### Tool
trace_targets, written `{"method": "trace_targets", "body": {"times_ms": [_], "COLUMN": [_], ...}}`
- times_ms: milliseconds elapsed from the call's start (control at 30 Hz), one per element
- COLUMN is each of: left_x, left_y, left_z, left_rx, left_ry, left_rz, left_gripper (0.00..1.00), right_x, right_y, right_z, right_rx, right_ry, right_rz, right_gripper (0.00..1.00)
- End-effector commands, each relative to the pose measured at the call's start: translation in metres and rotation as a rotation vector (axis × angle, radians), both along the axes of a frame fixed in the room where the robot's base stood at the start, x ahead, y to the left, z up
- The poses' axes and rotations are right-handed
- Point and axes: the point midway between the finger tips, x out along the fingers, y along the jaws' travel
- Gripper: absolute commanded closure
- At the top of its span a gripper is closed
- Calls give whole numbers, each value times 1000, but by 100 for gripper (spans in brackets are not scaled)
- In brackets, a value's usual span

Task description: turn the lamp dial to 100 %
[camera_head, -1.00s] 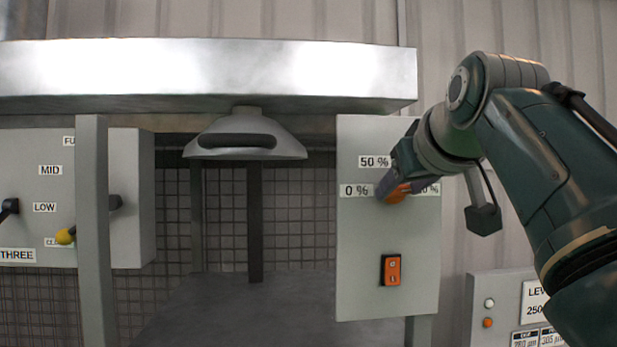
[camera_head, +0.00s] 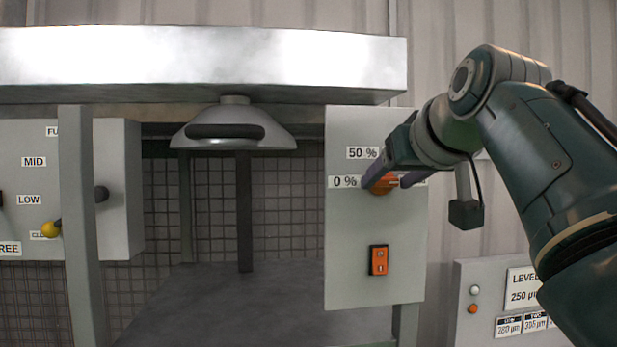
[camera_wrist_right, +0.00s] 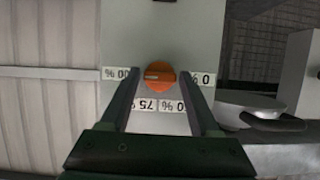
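The lamp dial (camera_head: 381,184) is a round orange knob on the grey panel (camera_head: 350,235). It also shows in the right wrist view (camera_wrist_right: 159,75), where the picture is upside down. Its pale pointer mark lies level, towards the 100 % label (camera_wrist_right: 116,74) and away from the 0 % label (camera_wrist_right: 203,79). My right gripper (camera_head: 388,184) is open, its purple fingers on either side of the dial. In the wrist view both fingers (camera_wrist_right: 160,82) stand apart from the dial with small gaps. My left gripper is not in view.
An orange switch (camera_head: 379,260) sits below the dial. A lamp hood (camera_head: 230,130) hangs under the metal beam (camera_head: 200,60), left of the panel. A yellow-tipped lever (camera_head: 50,229) is at far left. A control box (camera_head: 480,275) stands at lower right.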

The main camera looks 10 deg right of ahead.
Motion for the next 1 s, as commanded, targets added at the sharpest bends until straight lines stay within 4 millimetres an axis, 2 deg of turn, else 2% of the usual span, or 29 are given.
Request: {"method": "trace_targets", "body": {"times_ms": [33, 167, 533, 667, 1000], "left_x": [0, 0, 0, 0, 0], "left_y": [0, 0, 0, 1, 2], "left_z": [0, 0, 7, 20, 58], "left_rx": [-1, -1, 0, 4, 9], "left_ry": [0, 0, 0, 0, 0], "left_rz": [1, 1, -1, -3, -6], "left_gripper": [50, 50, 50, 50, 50], "right_x": [0, 0, -6, -21, -74], "right_y": [0, 0, 0, 0, -3], "right_z": [0, 0, 6, 14, 36], "right_rx": [-1, -2, -3, -2, -2], "right_ry": [0, -1, -1, -2, 0], "right_rz": [0, 1, 1, 0, 1], "right_gripper": [31, 18, 18, 18, 18]}}
